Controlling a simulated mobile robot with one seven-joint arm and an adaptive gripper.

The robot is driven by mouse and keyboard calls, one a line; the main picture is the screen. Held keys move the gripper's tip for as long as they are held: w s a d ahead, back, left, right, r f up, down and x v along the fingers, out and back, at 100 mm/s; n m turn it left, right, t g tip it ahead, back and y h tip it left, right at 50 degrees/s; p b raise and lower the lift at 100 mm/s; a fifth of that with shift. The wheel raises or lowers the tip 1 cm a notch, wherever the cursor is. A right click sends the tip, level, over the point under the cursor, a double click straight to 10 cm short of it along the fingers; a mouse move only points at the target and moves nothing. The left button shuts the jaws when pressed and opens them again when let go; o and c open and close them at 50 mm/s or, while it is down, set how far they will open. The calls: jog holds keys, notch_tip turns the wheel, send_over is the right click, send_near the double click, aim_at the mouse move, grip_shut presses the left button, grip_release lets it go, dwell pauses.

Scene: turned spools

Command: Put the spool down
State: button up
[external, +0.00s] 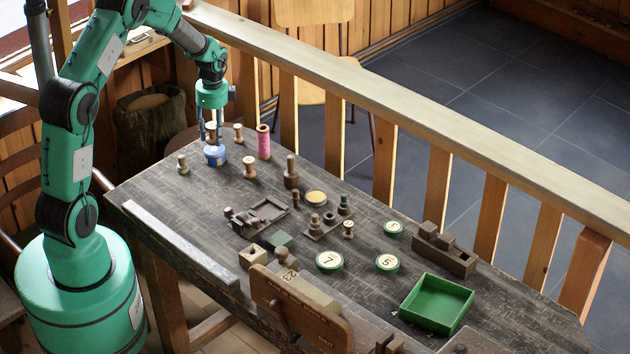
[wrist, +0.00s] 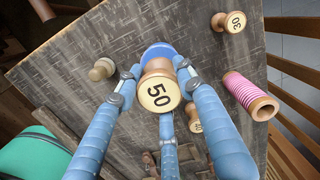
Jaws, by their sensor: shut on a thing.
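My gripper (external: 212,136) is shut on a wooden spool (wrist: 160,92) marked 50, at the far left end of the dark table (external: 150,190). In the wrist view, blue fingers (wrist: 158,78) close around the spool, and its numbered end faces the camera. A round blue piece (external: 215,155) with a pale label stands on the table right under the spool. It also shows past the spool in the wrist view (wrist: 157,52). The fingers partly hide the spool in the external view. I cannot tell whether the spool touches the blue piece.
A pink-wound spool (external: 263,142) and wooden spools (external: 249,167) stand close to the right, another spool (external: 183,163) to the left. Numbered green discs (external: 329,261) and a green tray (external: 437,304) are further right. A wooden railing (external: 400,110) runs behind the table.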

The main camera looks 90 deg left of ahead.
jog(key=shift+f, duration=1.3)
jog(key=shift+f, duration=0.1)
jog(key=o, duration=1.2)
jog(key=shift+c, duration=0.2)
jog(key=r, duration=0.4)
jog(key=r+p, duration=0.1)
jog(key=r, duration=0.7)
jog(key=shift+w+d+r+p, duration=0.1)
jog(key=shift+w+d+p, duration=0.15)
jog(key=shift+d+p, duration=0.1)
jog(key=shift+w, duration=0.1)
